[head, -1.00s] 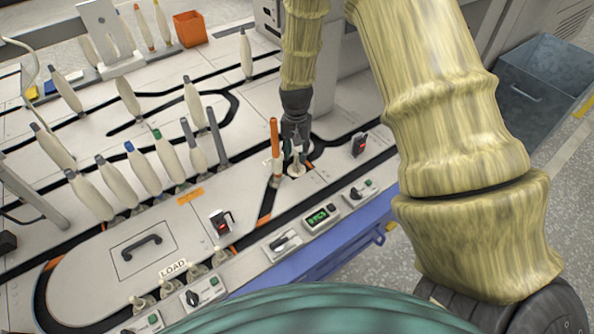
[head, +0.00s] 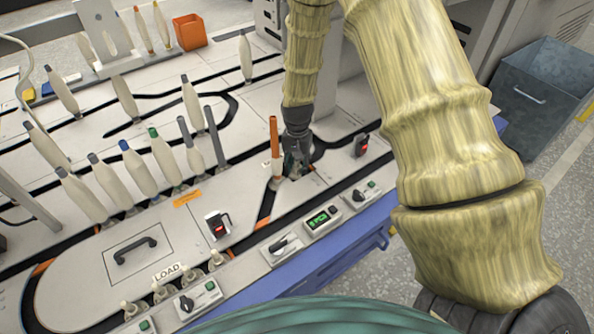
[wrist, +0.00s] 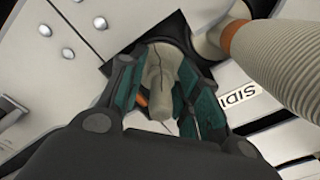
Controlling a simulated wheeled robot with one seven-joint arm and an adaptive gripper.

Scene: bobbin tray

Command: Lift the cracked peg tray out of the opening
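In the wrist view, the pale grey-beige peg (wrist: 160,82) of the tray stands between my fingers with a dark crack line running along it. The dark opening (wrist: 118,62) shows around its base, and most of the tray disc below is hidden. My gripper (wrist: 160,90) is down around the peg, with a teal-padded finger on either side. The fingers look apart, with a gap showing left of the peg. In the head view my gripper (head: 296,165) is low at the opening (head: 286,190), and it hides the peg.
A bobbin with a brown-orange top (head: 275,145) stands close left of my gripper; its ribbed tube (wrist: 275,50) fills the wrist view's right. Several bobbins (head: 135,165) stand farther left. A red-lit switch box (head: 361,146) is to the right. Control panels (head: 320,220) line the front edge.

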